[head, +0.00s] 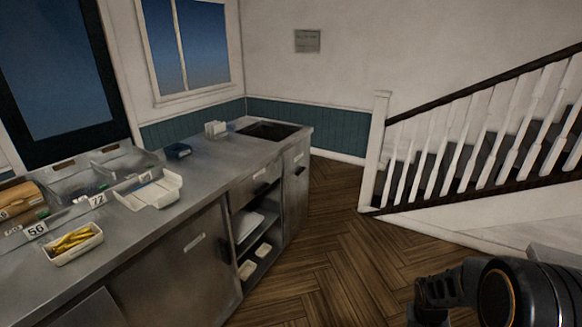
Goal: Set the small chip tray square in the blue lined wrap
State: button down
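A small white tray of yellow chips (92,246) sits on the steel counter at the left, near its front edge. It stands slightly askew to that edge. A white, open, folded-up piece (158,197) lies on the counter behind and right of the tray. A dark blue item (178,151) lies farther back. My gripper (432,305) shows dark at the lower right, over the floor and far from the tray. Its fingertips are not clear, and I see nothing held.
Number cards 56 (36,230) and 72 (97,200) stand near the tray. Steel bins (85,183) stand behind. A white holder (215,128) and a dark sunken basin (268,130) are at the counter's far end. Wooden floor (335,255) lies open between counter and staircase railing (380,150).

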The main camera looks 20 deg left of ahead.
aim_at(152, 193)
jog(key=u, duration=0.3)
jog(key=i, duration=1.05)
jog(key=u, duration=1.6)
jog(key=i, duration=0.75)
jog(key=u, duration=0.75)
